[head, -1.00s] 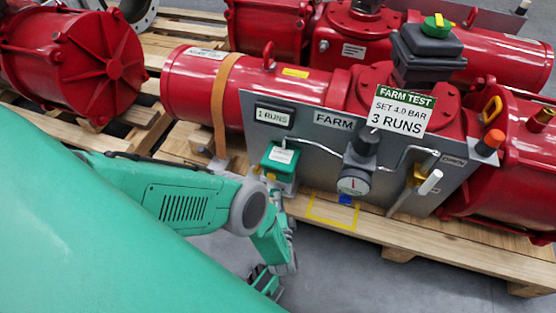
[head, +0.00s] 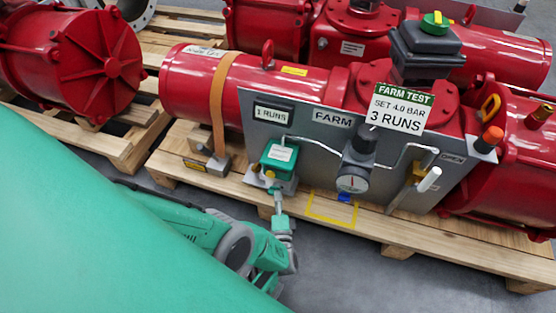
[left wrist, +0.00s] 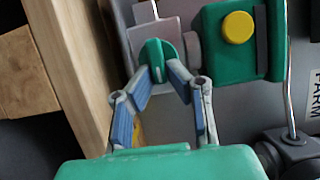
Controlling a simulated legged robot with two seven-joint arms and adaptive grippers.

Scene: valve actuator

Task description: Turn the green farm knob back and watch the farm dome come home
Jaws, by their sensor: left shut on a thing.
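The green farm knob (left wrist: 158,58) sits below a green box with a yellow button, between the two blue-padded fingers of my left gripper (left wrist: 160,72). The fingers are closed on its sides. In the head view my left gripper (head: 274,190) reaches up to the underside of the green box (head: 279,157), and the knob is too small to make out there. The farm dome (head: 436,26), green with a yellow mark, tops a dark box on the red actuator. My right gripper is out of view.
A grey FARM panel (head: 320,145) carries a gauge (head: 352,184), a counter reading "1 RUNS" (head: 272,115) and a "FARM TEST, SET 4.0 BAR, 3 RUNS" sign (head: 401,109). Thin pipes and a white-handled valve (head: 428,180) stand to the right. A wooden pallet (head: 400,235) lies below.

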